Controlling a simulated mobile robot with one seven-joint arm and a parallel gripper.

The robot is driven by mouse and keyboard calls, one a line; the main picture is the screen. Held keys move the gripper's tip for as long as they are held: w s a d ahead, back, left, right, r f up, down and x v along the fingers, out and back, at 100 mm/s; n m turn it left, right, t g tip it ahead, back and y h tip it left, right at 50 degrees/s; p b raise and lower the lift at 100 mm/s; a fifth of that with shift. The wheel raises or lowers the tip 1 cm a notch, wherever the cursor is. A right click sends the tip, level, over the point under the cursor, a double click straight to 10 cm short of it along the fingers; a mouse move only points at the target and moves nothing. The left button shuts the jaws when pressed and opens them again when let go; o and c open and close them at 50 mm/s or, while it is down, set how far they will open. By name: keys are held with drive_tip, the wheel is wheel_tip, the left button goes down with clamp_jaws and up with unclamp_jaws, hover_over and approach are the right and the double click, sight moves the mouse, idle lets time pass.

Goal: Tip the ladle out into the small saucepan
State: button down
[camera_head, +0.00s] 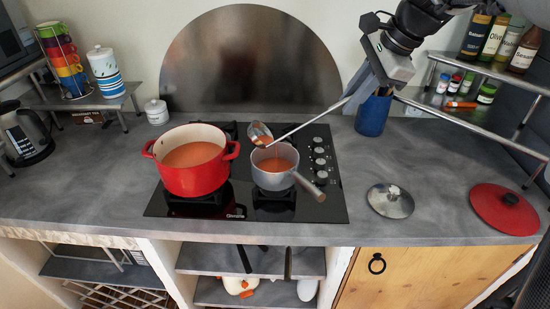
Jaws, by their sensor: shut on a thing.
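The small saucepan (268,182) is grey and stands on the right part of the black hob, its handle pointing to the front right. Orange liquid lies inside it. My gripper (354,94) is behind and to the right of the saucepan, shut on the upper end of the ladle's long handle. The ladle (259,131) slants down to the left, its metal bowl above the saucepan's back left rim. The bowl looks tilted, with some orange at its lower edge. How much liquid is in it I cannot tell.
A red pot (192,179) of orange liquid stands left of the saucepan. A blue container (373,116) stands just below my gripper. A glass lid (390,202) and a red lid (504,209) lie on the right counter. A shelf with bottles (484,35) is at the right.

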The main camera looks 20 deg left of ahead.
drive_tip(key=shift+w+d+f+y+b, duration=0.15)
drive_tip(key=shift+d+f+y+b, duration=0.25)
drive_tip(key=shift+d+f+b, duration=0.4)
drive_tip(key=shift+w+d+f+y+b, duration=0.1)
drive_tip(key=shift+d+f+y+b, duration=0.4)
drive_tip(key=shift+b, duration=0.6)
drive_tip(key=shift+w+d+f+y+b, duration=0.1)
drive_tip(key=shift+d+f+y+b, duration=0.25)
drive_tip(key=shift+f, duration=0.45)
idle(0.4)
drive_tip(key=shift+w+d+f+m+g+y+b, duration=0.1)
drive_tip(key=shift+d+f+g+y+b, duration=0.15)
drive_tip(key=shift+f, duration=0.35)
drive_tip(key=shift+w+d+f+m+y+b, duration=0.1)
drive_tip(key=shift+d+f+y+b, duration=0.2)
drive_tip(key=shift+f, duration=0.25)
drive_tip(key=shift+w+d+f+m+g+y+b, duration=0.1)
drive_tip(key=shift+d+f+g+y, duration=0.1)
drive_tip(key=shift+d+f, duration=0.3)
idle(0.6)
drive_tip(key=shift+d+f+y+b, duration=0.25)
drive_tip(key=shift+f+y, duration=0.15)
drive_tip(key=shift+f, duration=0.35)
drive_tip(key=shift+d+f+y+b, duration=0.1)
drive_tip(key=shift+f+y+b, duration=0.1)
drive_tip(key=shift+f+y, duration=0.4)
idle(0.4)
